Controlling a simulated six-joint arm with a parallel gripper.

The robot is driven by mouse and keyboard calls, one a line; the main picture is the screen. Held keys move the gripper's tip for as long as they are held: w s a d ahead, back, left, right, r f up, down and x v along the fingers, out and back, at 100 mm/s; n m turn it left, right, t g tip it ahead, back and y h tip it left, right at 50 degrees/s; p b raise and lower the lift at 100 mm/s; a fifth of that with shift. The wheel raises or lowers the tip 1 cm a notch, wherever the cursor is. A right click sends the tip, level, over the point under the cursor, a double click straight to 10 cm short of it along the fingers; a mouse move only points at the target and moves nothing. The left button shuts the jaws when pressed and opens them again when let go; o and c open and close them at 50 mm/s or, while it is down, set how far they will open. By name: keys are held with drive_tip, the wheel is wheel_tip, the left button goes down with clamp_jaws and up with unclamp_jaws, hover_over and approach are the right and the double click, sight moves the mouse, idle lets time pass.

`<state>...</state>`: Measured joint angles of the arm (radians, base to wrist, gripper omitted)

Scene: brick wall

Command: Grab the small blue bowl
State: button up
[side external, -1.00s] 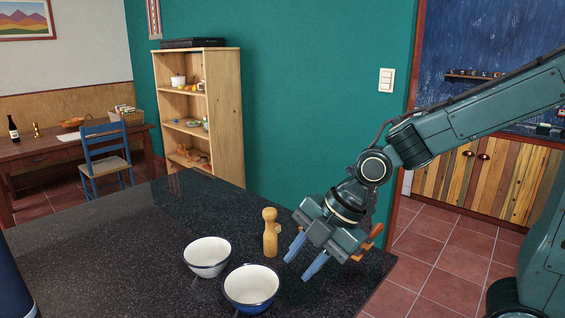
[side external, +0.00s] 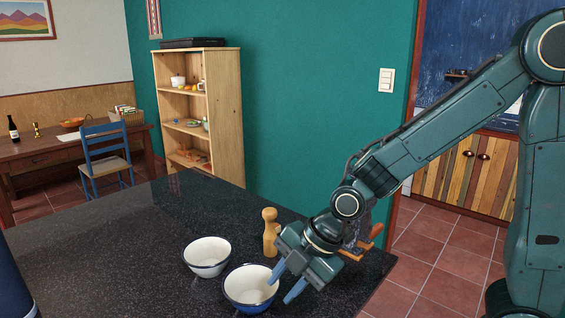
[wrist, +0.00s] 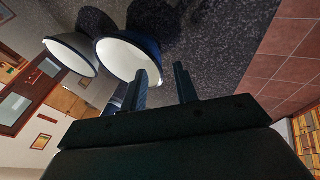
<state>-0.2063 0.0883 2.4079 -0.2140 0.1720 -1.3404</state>
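The blue bowl (side external: 251,290), white inside with a dark blue outside, stands upright on the dark countertop. My gripper (side external: 283,286) is open at the bowl's right side, with one blue finger overlapping its right rim in the side view. In the wrist view the bowl (wrist: 127,57) lies just beyond the fingers (wrist: 165,85), with the left fingertip close to its rim. I cannot tell whether the finger touches the bowl. Nothing shows between the fingers. A second bowl (side external: 207,257), white with a thin dark rim, stands behind and left of it.
A wooden pepper mill (side external: 270,232) stands close behind my gripper. A wooden-handled item (side external: 363,243) is partly hidden behind my gripper. The counter (side external: 130,240) is clear to the left. A dark blue object (side external: 12,285) is at the left edge.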

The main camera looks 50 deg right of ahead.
sight(275, 294)
drive_tip(key=shift+x, duration=2.55)
clamp_jaws()
